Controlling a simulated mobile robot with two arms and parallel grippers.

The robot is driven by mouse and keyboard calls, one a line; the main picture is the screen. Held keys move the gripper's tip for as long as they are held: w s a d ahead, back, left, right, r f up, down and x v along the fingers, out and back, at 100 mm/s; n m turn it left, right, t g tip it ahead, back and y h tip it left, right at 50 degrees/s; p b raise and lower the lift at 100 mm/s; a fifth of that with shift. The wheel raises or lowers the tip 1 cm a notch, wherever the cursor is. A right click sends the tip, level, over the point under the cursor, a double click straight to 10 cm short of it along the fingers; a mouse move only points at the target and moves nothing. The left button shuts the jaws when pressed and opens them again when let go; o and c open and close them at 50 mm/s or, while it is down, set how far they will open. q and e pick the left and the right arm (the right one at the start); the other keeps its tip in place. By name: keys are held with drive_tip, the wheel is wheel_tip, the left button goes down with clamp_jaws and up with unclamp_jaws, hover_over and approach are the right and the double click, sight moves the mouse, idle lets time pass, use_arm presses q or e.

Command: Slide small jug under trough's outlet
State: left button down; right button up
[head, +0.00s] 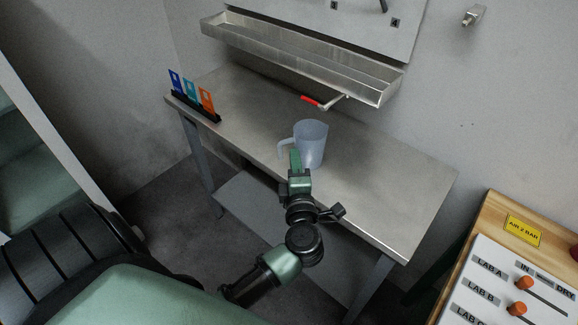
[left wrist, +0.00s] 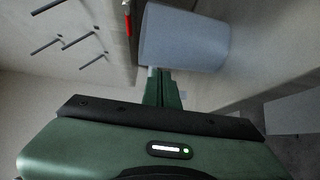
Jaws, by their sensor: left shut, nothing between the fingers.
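The small jug (head: 312,144) is a translucent pale-blue jug with a handle on its left side. It stands upright on the metal table, and its body also shows in the left wrist view (left wrist: 184,38). The trough (head: 300,58) is a long metal tray on the wall above the table. Its outlet, with a red-handled tap (head: 318,103), hangs under it, behind the jug. My left gripper (head: 295,160) is shut and empty at the near side of the jug, by the handle; whether it touches the jug is unclear. My right gripper is not in view.
The metal table (head: 400,190) is clear to the right of the jug. A black rack (head: 196,108) with coloured cards stands at its left end. A wooden-edged panel (head: 510,280) with orange knobs is at the lower right.

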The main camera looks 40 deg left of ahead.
sight(316, 149)
use_arm(q)
drive_tip(key=shift+w, duration=0.5)
drive_tip(key=shift+w, duration=0.3)
drive_tip(key=w, duration=0.6)
drive_tip(key=shift+w+d+r+p, duration=0.1)
drive_tip(key=shift+d+p, duration=0.2)
drive_tip(key=w, duration=0.3)
drive_tip(key=w+b, duration=0.1)
drive_tip(key=w, duration=0.3)
drive_tip(key=w+d+b, duration=0.1)
drive_tip(key=w, duration=0.2)
drive_tip(key=shift+w, duration=0.3)
drive_tip(key=shift+s, duration=0.1)
